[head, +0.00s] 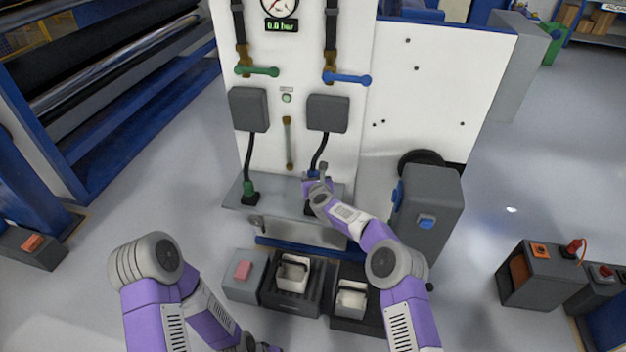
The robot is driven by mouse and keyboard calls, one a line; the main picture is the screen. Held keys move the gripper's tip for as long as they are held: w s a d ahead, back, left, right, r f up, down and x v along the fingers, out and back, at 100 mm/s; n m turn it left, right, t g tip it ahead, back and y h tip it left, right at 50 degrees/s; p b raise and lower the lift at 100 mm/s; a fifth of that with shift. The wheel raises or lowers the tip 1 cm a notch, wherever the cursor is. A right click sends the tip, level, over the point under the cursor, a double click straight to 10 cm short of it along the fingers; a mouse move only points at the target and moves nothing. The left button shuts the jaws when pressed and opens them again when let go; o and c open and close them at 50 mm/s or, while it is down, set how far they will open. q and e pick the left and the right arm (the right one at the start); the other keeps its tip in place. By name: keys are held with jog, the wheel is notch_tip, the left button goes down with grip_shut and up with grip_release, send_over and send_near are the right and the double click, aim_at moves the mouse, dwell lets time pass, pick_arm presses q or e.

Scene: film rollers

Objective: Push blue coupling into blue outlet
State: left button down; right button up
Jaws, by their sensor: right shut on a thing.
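The blue coupling (313,174) hangs at the lower end of a black hose, at the front of the white panel. My right gripper (316,181) is shut on it, over the grey shelf. The gripper and wrist hide much of the coupling. A dark block (311,208) shows on the shelf just below the gripper; it may be the blue outlet, but no blue shows on it. I cannot tell whether coupling and block touch.
A green coupling (249,188) stands on the shelf (279,207) at left. Above are a green lever (257,71), a blue lever (347,78) and a gauge reading 0.0 bar. Bins (292,274) stand below the shelf. A grey cabinet (428,210) stands close right of my right arm.

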jog(key=shift+s+d+f+n+t+h, duration=0.35)
jog(key=shift+s+d+t+h, duration=0.1)
jog(key=shift+h, duration=0.35)
jog(key=s+d+r+n+t+h, duration=0.2)
jog(key=s+d+r+n+h, duration=0.1)
jog(key=s+d+h, duration=0.3)
jog(key=s+d+r+n+t+h, duration=0.2)
jog(key=s+d+r+n+h, duration=0.2)
jog(key=d, duration=0.7)
jog(key=shift+s+n+h, duration=0.35)
jog(key=shift+s+h, duration=0.95)
jog(key=shift+s, duration=0.05)
jog(key=shift+d, duration=0.15)
jog(key=shift+f, duration=0.1)
jog(key=shift+b, duration=0.55)
